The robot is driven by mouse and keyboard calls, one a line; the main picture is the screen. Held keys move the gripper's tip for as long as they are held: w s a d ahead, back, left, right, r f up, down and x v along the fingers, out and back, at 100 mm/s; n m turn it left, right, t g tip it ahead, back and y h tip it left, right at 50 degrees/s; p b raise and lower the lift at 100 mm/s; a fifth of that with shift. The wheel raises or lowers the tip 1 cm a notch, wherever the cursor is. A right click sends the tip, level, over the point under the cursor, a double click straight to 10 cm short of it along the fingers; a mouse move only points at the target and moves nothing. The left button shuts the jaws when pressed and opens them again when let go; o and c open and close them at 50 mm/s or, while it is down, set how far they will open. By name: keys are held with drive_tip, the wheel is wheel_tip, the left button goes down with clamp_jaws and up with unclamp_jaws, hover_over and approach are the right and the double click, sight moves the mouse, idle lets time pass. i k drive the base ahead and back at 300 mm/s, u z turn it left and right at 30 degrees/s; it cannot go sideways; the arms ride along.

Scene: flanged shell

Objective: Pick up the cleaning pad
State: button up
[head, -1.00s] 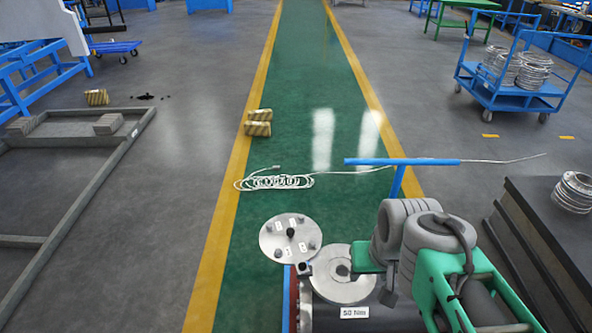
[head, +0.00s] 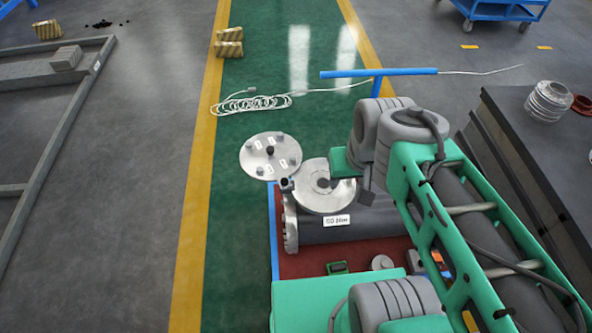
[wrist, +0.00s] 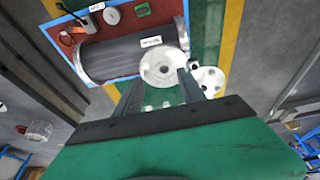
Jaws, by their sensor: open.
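A small green item that looks like the cleaning pad (head: 337,267) lies on the red table surface in front of the grey shell. It also shows near the top of the wrist view (wrist: 142,9). My gripper (wrist: 160,78) is open in the wrist view, with nothing held between its fingers. It is beyond the shell's flange end, away from the green item. In the head view my arm's wrist hides most of the gripper.
The grey cylindrical shell (head: 370,225) with a round flange (head: 328,190) and a label takes up the table. A bolted disc (head: 270,156) is beside it. A round grey piece (head: 382,262) and an orange-handled tool (wrist: 75,35) lie nearby. Dark stacked sheets (head: 520,150) stand right.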

sight(339, 268)
drive_tip(key=u, duration=0.45)
drive_tip(key=k, duration=1.05)
drive_tip(key=z, duration=0.3)
drive_tip(key=i, duration=0.55)
drive_tip(key=z, duration=0.15)
